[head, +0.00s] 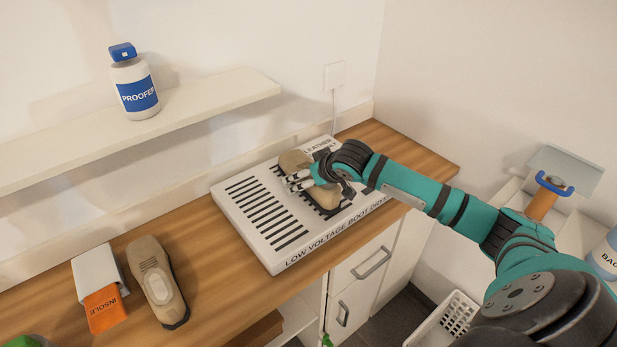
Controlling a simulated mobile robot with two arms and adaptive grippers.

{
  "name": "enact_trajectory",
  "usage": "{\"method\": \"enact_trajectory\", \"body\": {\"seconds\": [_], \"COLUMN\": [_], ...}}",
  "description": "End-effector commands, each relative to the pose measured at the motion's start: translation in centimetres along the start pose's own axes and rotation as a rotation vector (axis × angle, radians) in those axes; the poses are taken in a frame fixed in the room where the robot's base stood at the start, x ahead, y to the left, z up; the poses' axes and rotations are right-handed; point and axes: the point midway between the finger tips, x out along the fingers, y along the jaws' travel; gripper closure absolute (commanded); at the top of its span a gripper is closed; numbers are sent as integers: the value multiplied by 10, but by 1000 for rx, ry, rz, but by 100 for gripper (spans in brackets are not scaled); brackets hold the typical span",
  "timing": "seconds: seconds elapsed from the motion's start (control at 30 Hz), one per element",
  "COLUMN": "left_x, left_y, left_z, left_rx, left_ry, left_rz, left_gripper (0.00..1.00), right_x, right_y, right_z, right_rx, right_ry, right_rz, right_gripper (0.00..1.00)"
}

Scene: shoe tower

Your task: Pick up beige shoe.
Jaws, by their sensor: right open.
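One beige shoe (156,281) lies on the wooden counter at the lower left, with its dark sole edge showing. A second beige shoe (293,161) lies on the white boot dryer (240,215), partly hidden by my right gripper. My right gripper (290,184) is open at this second shoe, its fingers over the shoe's middle. I cannot tell whether the fingers touch it. My left gripper is out of view.
An orange insole pack (103,308) and a white box stand left of the nearer shoe. A shelf (200,118) above the counter holds a proofer bottle (135,88). A white basket (446,322) stands low at the right. Bare counter lies between the nearer shoe and the dryer.

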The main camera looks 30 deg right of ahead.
Motion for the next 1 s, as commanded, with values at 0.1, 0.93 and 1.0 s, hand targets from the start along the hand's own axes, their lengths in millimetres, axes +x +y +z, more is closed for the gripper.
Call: {"method": "enact_trajectory", "body": {"seconds": [0.1,0.93,1.0], "left_x": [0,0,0], "left_y": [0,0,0], "left_z": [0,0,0], "left_rx": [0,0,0], "left_ry": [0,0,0], "left_rz": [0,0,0], "left_gripper": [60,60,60], "right_x": [2,0,0], "right_y": [0,0,0], "right_z": [0,-1,-1], "right_rx": [0,0,0], "right_ry": [0,3,3], "right_rz": [0,0,1], "right_gripper": [0,76,76]}}
